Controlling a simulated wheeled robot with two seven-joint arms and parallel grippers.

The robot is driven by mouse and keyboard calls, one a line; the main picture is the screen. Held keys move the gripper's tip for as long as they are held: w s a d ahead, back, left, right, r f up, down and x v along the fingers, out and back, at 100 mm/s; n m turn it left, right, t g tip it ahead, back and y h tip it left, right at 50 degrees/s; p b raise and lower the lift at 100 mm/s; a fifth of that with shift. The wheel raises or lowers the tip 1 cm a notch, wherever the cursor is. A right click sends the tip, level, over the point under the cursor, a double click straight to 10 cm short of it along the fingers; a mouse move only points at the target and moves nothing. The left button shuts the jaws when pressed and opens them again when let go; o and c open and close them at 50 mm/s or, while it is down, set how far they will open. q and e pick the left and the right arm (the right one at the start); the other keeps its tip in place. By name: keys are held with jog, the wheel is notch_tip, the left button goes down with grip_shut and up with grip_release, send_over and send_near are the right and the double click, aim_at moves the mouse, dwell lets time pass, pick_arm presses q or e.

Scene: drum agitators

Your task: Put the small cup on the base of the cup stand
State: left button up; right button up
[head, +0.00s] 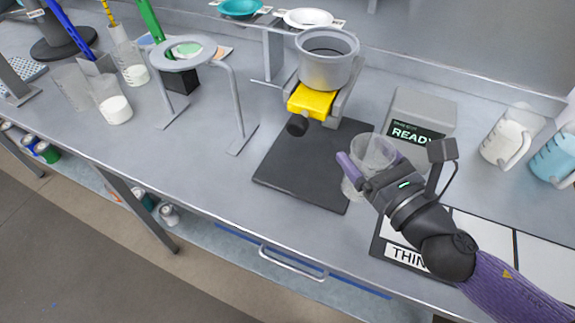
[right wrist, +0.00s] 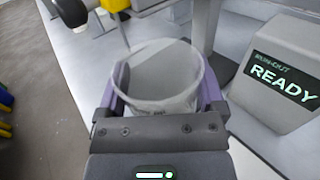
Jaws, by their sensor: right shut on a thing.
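The small clear cup (head: 374,149) is between the purple fingers of my right gripper (head: 368,168), which is shut on it. In the right wrist view the cup (right wrist: 158,75) shows its open rim, with a finger of the gripper (right wrist: 165,92) on each side. A dark flat base (head: 308,172) lies on the bench left of the cup. Behind it stands a holder with a yellow block (head: 311,101) and a grey pot (head: 327,68); I take this as the cup stand. The cup is by the base's right edge; its exact height is unclear. My left gripper is out of view.
A grey box reading READY (head: 421,112) stands right of the stand, close behind my right gripper. Jugs (head: 505,137) stand farther right. A ring stand (head: 184,54) and beakers (head: 113,105) are at left. The dark base's top looks clear except for a black knob (head: 297,126).

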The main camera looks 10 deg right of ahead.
jog(key=s+d+f+n+g+y, duration=0.2)
jog(key=s+d+f+y, duration=0.1)
jog(key=d, duration=0.1)
jog(key=shift+y, duration=0.4)
jog(key=f+x, duration=0.1)
jog(key=x, duration=0.5)
jog(key=f+x, duration=0.1)
jog(key=x, duration=0.5)
jog(key=f+x, duration=0.1)
jog(key=x, duration=0.4)
jog(key=shift+w+a+f, duration=0.1)
jog(key=shift+w+f, duration=0.2)
jog(key=shift+w, duration=0.05)
jog(key=shift+r, duration=0.15)
jog(key=shift+f+b, duration=0.2)
jog(key=shift+b, duration=0.1)
jog(key=o, duration=0.9)
jog(key=shift+r, duration=0.1)
